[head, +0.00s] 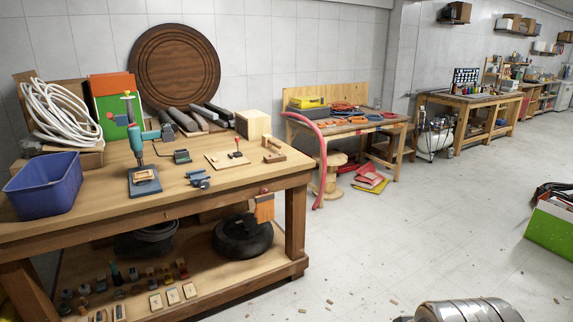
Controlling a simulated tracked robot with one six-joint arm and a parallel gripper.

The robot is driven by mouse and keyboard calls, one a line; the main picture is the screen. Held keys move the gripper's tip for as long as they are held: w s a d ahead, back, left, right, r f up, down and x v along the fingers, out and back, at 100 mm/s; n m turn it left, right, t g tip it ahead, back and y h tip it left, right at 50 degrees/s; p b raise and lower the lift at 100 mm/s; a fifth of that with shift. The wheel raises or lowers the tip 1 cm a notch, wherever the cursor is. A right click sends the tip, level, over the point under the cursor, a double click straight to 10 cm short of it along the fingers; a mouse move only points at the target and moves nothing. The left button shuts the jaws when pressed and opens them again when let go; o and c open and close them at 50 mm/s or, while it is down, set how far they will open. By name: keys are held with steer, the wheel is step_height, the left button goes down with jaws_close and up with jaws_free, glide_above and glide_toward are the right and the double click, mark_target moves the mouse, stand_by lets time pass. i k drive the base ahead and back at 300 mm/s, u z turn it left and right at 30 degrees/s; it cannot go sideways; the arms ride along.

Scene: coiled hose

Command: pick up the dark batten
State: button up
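Several long bars lie side by side at the back of the wooden workbench (110,190), below the round wooden disc. The darkest, a near-black batten (204,112), is toward the right of this group. Other grey-brown bars (183,120) lie to its left, close against it. At this size I cannot tell for certain which bar is the dark batten or whether they touch. My gripper is not in view.
A pale wooden block (253,125) stands right of the bars. A teal drill (136,140), a blue bin (45,186) and a white coiled hose (62,115) are to the left. Small tools lie in front. The floor (380,240) right of the bench is largely open.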

mark_target(275, 159)
steer(key=u, duration=0.2)
steer(key=i, duration=1.6)
steer(key=u, duration=0.7)
steer(key=i, duration=1.65)
steer(key=u, duration=0.35)
